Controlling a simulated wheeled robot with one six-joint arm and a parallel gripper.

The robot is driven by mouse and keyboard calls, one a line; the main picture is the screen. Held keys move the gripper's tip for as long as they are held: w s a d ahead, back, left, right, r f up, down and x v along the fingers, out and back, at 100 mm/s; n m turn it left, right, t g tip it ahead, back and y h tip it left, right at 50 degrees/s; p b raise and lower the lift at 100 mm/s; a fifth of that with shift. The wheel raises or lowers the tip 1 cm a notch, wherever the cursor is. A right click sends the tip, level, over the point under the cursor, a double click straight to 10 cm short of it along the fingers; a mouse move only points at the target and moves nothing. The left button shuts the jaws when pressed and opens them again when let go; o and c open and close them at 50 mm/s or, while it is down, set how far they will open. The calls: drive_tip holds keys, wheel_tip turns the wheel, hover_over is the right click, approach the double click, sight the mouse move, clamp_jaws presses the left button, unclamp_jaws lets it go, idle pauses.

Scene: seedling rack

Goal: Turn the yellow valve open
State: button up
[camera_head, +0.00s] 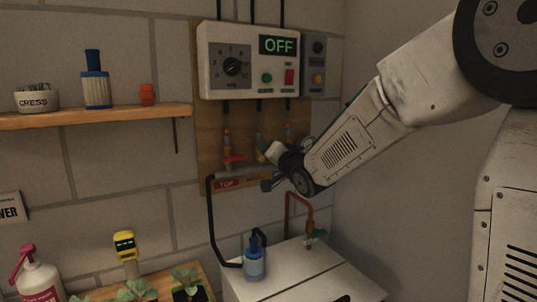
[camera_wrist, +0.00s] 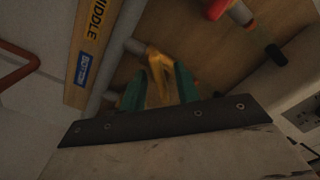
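The yellow valve (camera_wrist: 158,65) is in the wrist view, its handle on a pipe beside the yellow strip marked "MIDDLE" (camera_wrist: 92,45). My gripper (camera_wrist: 159,88) has its two green fingers apart, one on each side of the yellow handle. Small gaps seem to show between the handle and the fingers, but contact is hard to judge. In the head view my gripper (camera_head: 264,152) is at the pipe board, and it hides the yellow valve there.
A red valve (camera_head: 233,160) is left of my gripper, above a red "TOP" label (camera_head: 226,184). A control box (camera_head: 215,75) showing "OFF" hangs above. A shelf (camera_head: 90,117) is at left. Below are a white tank (camera_head: 290,280), a blue filter (camera_head: 254,264) and a copper pipe (camera_head: 288,210).

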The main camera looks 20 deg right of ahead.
clamp_jaws()
drive_tip(key=shift+n, duration=0.3)
drive_tip(key=n, duration=0.3)
drive_tip(key=shift+n, duration=0.3)
drive_tip(key=shift+a+n, duration=0.1)
drive_tip(key=shift+n, duration=2.2)
unclamp_jaws()
